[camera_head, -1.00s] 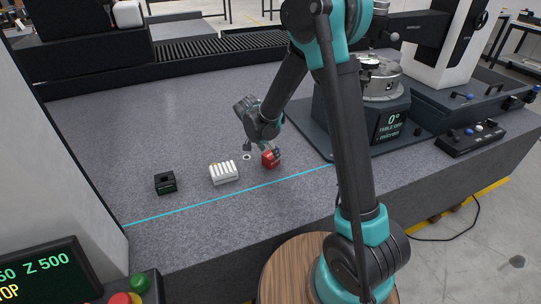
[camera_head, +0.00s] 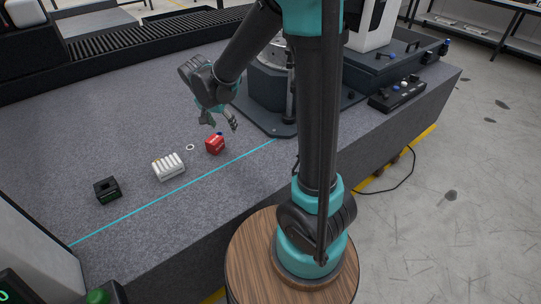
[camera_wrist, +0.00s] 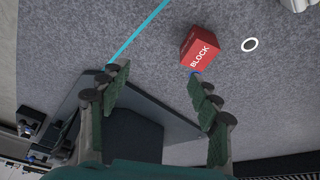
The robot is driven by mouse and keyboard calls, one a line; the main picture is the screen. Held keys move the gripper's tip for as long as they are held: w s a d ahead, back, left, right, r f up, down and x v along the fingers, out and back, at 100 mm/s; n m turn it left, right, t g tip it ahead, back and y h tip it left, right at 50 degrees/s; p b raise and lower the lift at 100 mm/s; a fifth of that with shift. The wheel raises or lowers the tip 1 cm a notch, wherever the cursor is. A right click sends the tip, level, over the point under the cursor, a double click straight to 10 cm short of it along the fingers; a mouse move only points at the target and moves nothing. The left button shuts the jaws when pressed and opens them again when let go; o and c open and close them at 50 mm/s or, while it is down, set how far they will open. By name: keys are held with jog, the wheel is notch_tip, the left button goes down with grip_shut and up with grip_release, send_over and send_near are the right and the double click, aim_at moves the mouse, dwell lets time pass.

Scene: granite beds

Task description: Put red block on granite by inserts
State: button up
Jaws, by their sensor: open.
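The red block (camera_head: 215,144) stands on the speckled grey granite (camera_head: 130,110), with white lettering on its side. The white ribbed inserts (camera_head: 169,166) sit to its left. A small white ring (camera_head: 190,147) lies between them. My gripper (camera_head: 230,124) is open and empty, above and slightly right of the block. In the wrist view the red block (camera_wrist: 199,47) lies beyond the fingertips, nearer the right finger, and nothing is between the fingers of my gripper (camera_wrist: 152,72). Part of the inserts (camera_wrist: 298,4) shows at the top right corner.
A small black block (camera_head: 107,190) sits left of the inserts. A cyan line (camera_head: 170,190) runs along the granite near its front edge. A dark machine base (camera_head: 265,105) with a control box (camera_head: 397,95) stands to the right.

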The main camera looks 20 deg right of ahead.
jog(key=s+d+f+n+y, duration=0.1)
jog(key=s+d+f+n, duration=0.1)
jog(key=s+d, duration=0.5)
jog(key=s+d+f+n+t+y, duration=0.1)
jog(key=s+d+f+n, duration=0.1)
jog(key=s+d+n, duration=0.3)
jog(key=s+d, duration=0.3)
jog(key=s, duration=0.3)
